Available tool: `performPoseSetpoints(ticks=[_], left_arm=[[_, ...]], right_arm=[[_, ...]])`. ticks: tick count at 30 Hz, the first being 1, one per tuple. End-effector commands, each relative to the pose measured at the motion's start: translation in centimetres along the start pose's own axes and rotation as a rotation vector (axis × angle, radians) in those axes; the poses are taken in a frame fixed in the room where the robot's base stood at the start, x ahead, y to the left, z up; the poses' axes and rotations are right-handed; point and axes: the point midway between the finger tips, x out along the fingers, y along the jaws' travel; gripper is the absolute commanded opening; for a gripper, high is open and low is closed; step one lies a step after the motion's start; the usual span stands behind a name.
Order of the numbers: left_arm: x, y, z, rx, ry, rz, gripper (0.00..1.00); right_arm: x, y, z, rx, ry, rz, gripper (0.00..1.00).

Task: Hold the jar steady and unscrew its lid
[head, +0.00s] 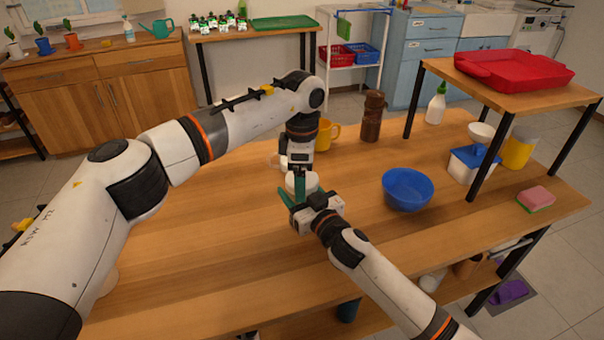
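A small white jar (311,181) stands on the wooden table near the middle of the head view, mostly covered by my grippers. My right gripper (303,194) reaches in from the lower right at the jar's level, with a teal finger on the jar's left side. The fingers overlap in this view, so I cannot tell whether either gripper is closed on the jar or lid. The lid cannot be made out separately.
A blue bowl (407,189) stands to the right of the jar. A raised shelf (590,93) with a red tray (515,70) is at the right. The table's front left is clear.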

Motion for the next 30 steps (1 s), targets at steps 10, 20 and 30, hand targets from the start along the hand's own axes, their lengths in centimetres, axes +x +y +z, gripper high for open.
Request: performPoseSetpoints(ticks=[10,20,30], left_arm=[[-0.8,0.0,0.0,0.001,0.001,-0.001,0.87],[-4.5,0.0,0.0,0.003,0.000,0.000,0.83],[-7.4,-0.1,0.0,0.327,-0.002,-0.001,0.83]], right_arm=[[0.0,0.0,-0.1,-0.001,0.001,-0.001,0.00],[0.0,0.0,-0.1,-0.001,0.001,0.000,0.00],[0.0,0.0,-0.1,-0.001,0.001,0.000,0.00]])
